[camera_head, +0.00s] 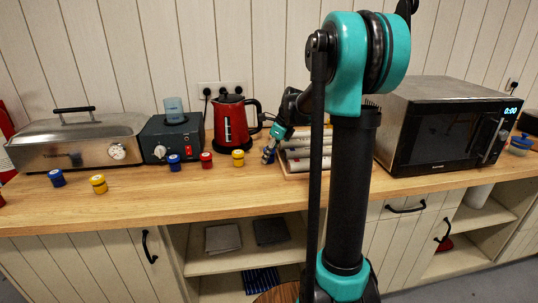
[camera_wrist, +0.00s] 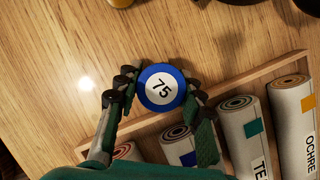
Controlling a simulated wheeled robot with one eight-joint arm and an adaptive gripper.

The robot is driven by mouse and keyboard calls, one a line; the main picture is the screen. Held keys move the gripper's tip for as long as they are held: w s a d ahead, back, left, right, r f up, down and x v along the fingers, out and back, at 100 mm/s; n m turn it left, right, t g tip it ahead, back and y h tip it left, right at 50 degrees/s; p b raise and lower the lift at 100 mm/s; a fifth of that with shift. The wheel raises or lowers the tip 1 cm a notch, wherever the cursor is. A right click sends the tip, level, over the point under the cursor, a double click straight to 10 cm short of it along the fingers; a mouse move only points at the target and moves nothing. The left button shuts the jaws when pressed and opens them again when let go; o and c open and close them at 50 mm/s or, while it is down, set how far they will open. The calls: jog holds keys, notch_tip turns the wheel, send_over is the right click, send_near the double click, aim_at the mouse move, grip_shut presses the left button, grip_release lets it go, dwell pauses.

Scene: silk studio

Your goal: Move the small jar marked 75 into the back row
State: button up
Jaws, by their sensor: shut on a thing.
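The jar marked 75 (camera_wrist: 161,88) has a blue lid with a white disc and black number, seen from above in the wrist view. My gripper (camera_wrist: 158,78) is shut on it, one finger on each side. In the head view my gripper (camera_head: 270,146) is at the counter's back, between the yellow jar and the roll tray, with the blue jar (camera_head: 268,156) in its fingers. Whether the jar touches the counter is unclear. A blue jar (camera_head: 174,162), red jar (camera_head: 206,160) and yellow jar (camera_head: 238,158) stand in a line to its left.
A wooden tray (camera_wrist: 262,72) of labelled rolls lies close beside the held jar. A red kettle (camera_head: 231,122) stands behind. Another blue jar (camera_head: 57,178) and yellow jar (camera_head: 98,184) stand farther left before a steel box (camera_head: 70,144). A microwave (camera_head: 440,125) is right.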

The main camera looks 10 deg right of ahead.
jog(key=o, duration=1.2)
jog(key=shift+f, duration=0.1)
jog(key=v, duration=1.2)
